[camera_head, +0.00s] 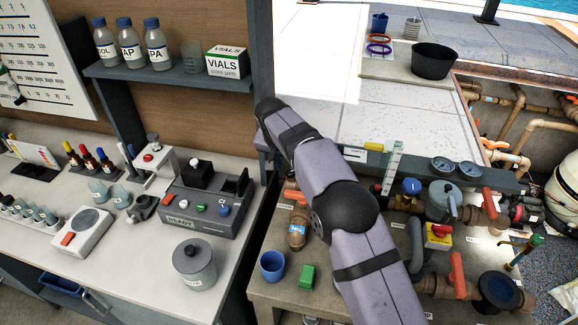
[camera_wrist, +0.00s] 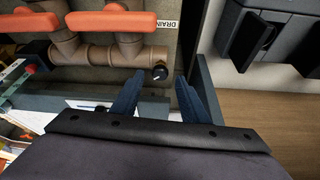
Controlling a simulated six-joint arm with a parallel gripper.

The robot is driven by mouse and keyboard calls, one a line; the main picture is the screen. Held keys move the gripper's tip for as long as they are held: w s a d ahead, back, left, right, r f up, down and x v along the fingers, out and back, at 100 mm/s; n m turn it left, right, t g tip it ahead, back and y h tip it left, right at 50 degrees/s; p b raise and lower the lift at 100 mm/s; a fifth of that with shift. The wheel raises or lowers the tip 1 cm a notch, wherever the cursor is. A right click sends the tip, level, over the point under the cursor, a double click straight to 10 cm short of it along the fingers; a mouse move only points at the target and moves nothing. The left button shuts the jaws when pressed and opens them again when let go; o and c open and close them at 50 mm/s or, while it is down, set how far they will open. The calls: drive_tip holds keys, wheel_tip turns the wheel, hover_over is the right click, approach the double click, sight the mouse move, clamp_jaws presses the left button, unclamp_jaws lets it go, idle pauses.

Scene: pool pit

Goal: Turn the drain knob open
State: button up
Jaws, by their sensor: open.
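In the wrist view, a small dark round knob (camera_wrist: 159,72) with a pale mark sits at the end of a brown pipe, below a DRAIN label (camera_wrist: 171,24). Above that pipe is an orange lever handle (camera_wrist: 111,22), left of the label. I cannot tell for sure which of the two is the drain knob. My gripper (camera_wrist: 158,86) is open and empty, its two blue fingers pointing toward the pipe end, on either side of the dark knob in the picture. Contact does not show. In the head view my arm covers much of the pipework, and the fingers are not visible.
A second orange handle (camera_wrist: 32,22) lies left of the first. In the head view, a dark test station (camera_head: 205,207) and a lidded pot (camera_head: 194,265) stand on the left counter. A blue cup (camera_head: 272,265) and green block (camera_head: 307,277) sit near the pipework.

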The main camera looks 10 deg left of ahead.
sight(290, 174)
drive_tip(key=shift+p+x, duration=0.35)
drive_tip(key=shift+x, duration=0.9)
clamp_jaws()
